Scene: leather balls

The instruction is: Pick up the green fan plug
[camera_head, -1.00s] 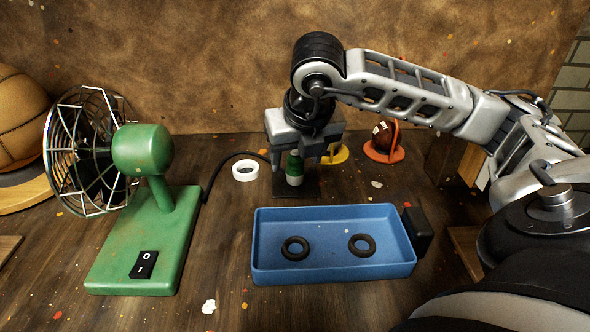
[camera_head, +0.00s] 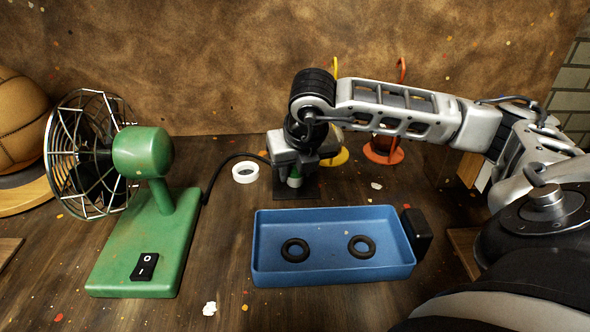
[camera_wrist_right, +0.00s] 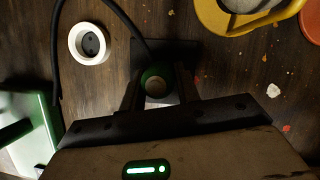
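The green fan plug (camera_head: 294,181) stands upright on a dark square pad, its pale lower part showing beneath my right gripper (camera_head: 297,172). In the right wrist view the plug (camera_wrist_right: 156,84) shows as a green ring with a pale centre. There the right gripper's fingers (camera_wrist_right: 160,92) are apart, one on each side of the plug, with a small gap visible. The green fan (camera_head: 145,240) stands at the left, with a black cable running from it toward the pad. The upper plug is hidden by the gripper in the head view. My left gripper is not in view.
A white round socket (camera_head: 245,171) lies left of the pad (camera_head: 310,190). A blue tray (camera_head: 325,273) with two black rings is in front. Yellow (camera_head: 339,157) and orange (camera_head: 384,153) stands are behind and right.

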